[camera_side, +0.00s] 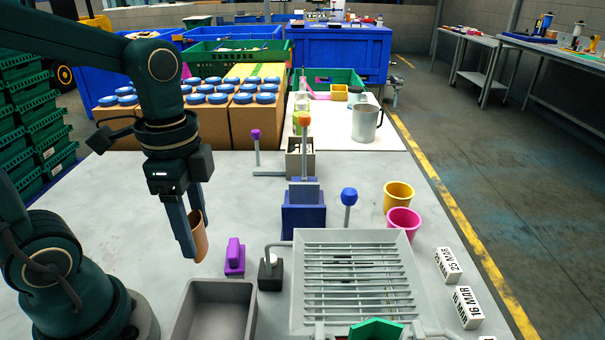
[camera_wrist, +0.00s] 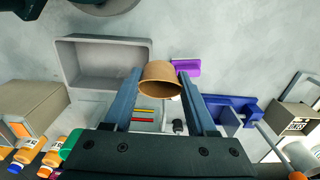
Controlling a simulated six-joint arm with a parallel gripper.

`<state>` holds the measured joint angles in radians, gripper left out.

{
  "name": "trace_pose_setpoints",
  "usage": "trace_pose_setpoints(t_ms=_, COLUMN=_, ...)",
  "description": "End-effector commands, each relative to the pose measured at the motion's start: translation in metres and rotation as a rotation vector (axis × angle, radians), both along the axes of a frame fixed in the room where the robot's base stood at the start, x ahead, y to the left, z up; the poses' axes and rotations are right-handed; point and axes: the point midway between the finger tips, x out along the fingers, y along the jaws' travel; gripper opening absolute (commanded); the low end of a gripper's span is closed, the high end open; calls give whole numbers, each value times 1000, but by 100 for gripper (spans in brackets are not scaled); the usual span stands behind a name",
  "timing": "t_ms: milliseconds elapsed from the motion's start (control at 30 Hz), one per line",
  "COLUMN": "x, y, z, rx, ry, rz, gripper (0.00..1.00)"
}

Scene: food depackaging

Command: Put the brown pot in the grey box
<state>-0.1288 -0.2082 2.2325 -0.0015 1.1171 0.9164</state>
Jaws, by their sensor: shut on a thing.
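My gripper (camera_side: 190,230) is shut on the brown pot (camera_side: 200,240) and holds it above the table, behind and a little left of the grey box. The wrist view shows the pot (camera_wrist: 160,80) between my two fingers, tilted with its open mouth partly facing the camera. The grey box (camera_side: 248,318) stands at the front of the table in the side view, cut off by the lower edge. It looks empty in the wrist view (camera_wrist: 72,62), to the left of the pot.
A purple block (camera_side: 235,258) and a dark block with a bent rod (camera_side: 270,272) stand just behind and right of the grey box. A slatted grey tray (camera_side: 406,262) lies to the right. Yellow (camera_side: 398,197) and pink (camera_side: 403,222) pots stand further right.

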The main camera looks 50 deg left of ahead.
Motion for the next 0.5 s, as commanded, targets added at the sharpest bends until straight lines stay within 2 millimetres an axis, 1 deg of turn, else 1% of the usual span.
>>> trace_pose_setpoints(t_ms=33, x=-1, y=-8, z=-5, rx=-1, ry=4, rz=-11, gripper=0)
trace_pose_setpoints(t_ms=100, x=-2, y=-18, z=-11, rx=0, ry=4, rz=-10, gripper=0)
trace_pose_setpoints(t_ms=500, x=-5, y=-75, z=-46, rx=2, ry=5, rz=-6, gripper=0)
